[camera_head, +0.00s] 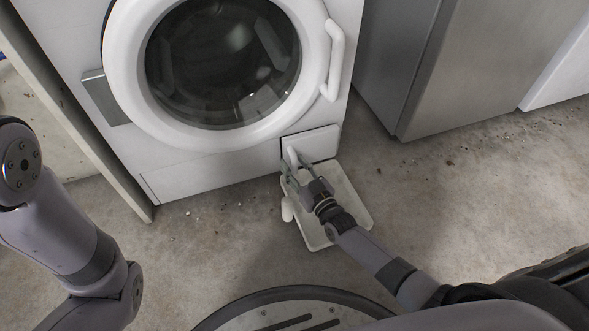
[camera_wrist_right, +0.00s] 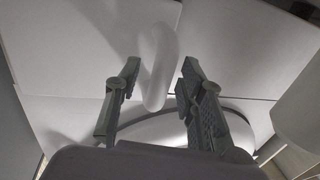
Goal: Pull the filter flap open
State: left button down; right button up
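The white filter flap (camera_head: 318,144) is at the lower right of the washing machine front, below the round door, and looks closed. Its upright white handle (camera_head: 291,156) is near the flap's left end. My right gripper (camera_head: 293,168) is at the handle. In the right wrist view the handle (camera_wrist_right: 158,62) stands between the two open fingers of the gripper (camera_wrist_right: 160,70), with a gap visible on each side. The flap surface (camera_wrist_right: 240,55) shows behind it. My left arm is at the left of the head view, but its gripper is out of frame.
A shallow white tray (camera_head: 356,207) lies on the concrete floor below the flap, under my right gripper. The round washer door (camera_head: 120,60) is shut, with a handle (camera_head: 334,62) above the flap. A grey cabinet (camera_head: 470,70) stands to the right.

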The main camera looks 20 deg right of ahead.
jog(key=shift+w, duration=0.2)
jog(key=shift+c, duration=0.2)
grip_shut()
dwell(0.6)
